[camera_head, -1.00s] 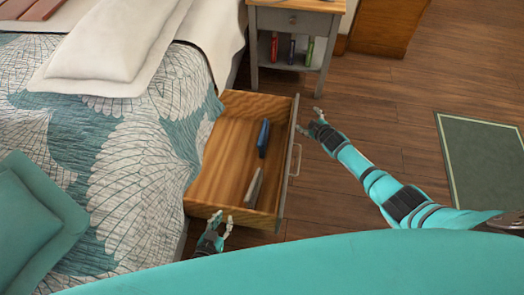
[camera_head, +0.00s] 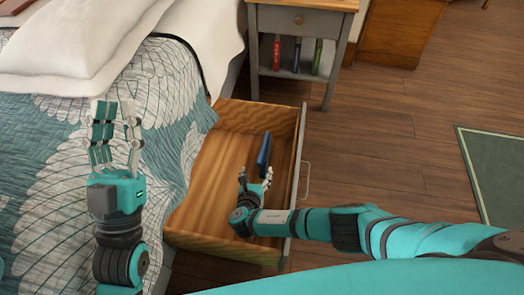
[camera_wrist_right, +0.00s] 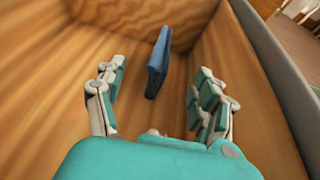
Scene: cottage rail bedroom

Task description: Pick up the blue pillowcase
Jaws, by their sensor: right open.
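The blue pillowcase (camera_head: 264,152) is a small, flat folded piece standing on edge inside the open wooden drawer (camera_head: 206,190), near its right wall. In the right wrist view the blue pillowcase (camera_wrist_right: 158,62) shows ahead, between and beyond the fingers. My right gripper (camera_head: 256,176) is in the drawer on the near side of the pillowcase, open and empty; its spread fingers also show in the right wrist view (camera_wrist_right: 160,85). My left gripper (camera_head: 117,112) is raised over the bed, fingers apart and empty.
The drawer pulls out from under the bed (camera_head: 60,215), which has a patterned quilt and white pillows (camera_head: 80,55). A nightstand (camera_head: 300,20) with several books stands behind the drawer. A green rug (camera_head: 495,160) lies at right; wooden floor between is clear.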

